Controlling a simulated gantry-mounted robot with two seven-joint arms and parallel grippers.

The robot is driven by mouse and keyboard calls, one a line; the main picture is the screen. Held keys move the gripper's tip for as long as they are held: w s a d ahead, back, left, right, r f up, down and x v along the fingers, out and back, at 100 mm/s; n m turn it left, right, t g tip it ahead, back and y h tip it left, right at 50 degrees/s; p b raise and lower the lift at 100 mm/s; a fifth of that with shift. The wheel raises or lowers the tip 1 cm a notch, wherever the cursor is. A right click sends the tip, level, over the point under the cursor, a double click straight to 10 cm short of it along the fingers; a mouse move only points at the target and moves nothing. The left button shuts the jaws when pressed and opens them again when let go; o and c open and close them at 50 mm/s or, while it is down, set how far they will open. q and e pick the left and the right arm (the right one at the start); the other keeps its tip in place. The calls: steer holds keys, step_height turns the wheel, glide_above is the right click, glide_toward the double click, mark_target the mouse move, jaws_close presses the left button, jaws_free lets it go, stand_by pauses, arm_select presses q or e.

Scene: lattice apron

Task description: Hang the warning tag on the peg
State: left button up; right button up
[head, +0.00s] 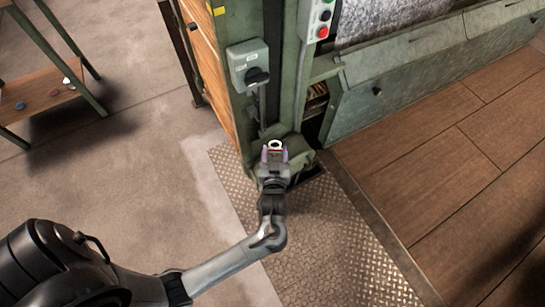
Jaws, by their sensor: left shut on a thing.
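My left gripper (274,155) is out in front of the foot of the green machine column, seen from above. It is shut on a small pale piece with a ring-like top (275,144), which I take to be the warning tag. Most of the tag is hidden between the fingers, and its face cannot be read. I cannot make out the peg for certain. A grey switch box (243,58) with a black rotary knob is on the column, above the gripper in the picture and apart from it. My right gripper is out of view.
The green column (279,50) carries a button panel (320,22) with a red button. A metal machine bed (400,80) is at upper right. Tread plate (325,250) and wooden boards (455,175) cover the floor. A small shelf (35,90) stands at left; the concrete between is clear.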

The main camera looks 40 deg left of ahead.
arm_select(q)
steer(key=shift+w+a+f+b, duration=0.25)
steer(key=shift+a+b, duration=0.1)
steer(key=shift+a, duration=0.15)
steer(key=shift+w+a+f+b, duration=0.15)
steer(key=shift+a+f+b, duration=0.05)
steer(key=shift+a+b, duration=0.2)
steer(key=shift+w+a, duration=0.15)
steer(key=shift+a, duration=0.15)
steer(key=a+b, duration=0.1)
steer(key=w+a, duration=0.1)
steer(key=a, duration=0.1)
steer(key=a+b, duration=0.1)
steer(key=a, duration=0.1)
steer(key=shift+w+a+r+b, duration=0.1)
steer(key=shift+w+a+b, duration=0.1)
steer(key=shift+w+b, duration=0.15)
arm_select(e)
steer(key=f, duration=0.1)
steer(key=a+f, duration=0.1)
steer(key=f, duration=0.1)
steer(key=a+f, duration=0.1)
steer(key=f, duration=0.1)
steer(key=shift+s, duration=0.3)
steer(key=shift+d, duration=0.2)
arm_select(q)
steer(key=shift+w+a, duration=0.1)
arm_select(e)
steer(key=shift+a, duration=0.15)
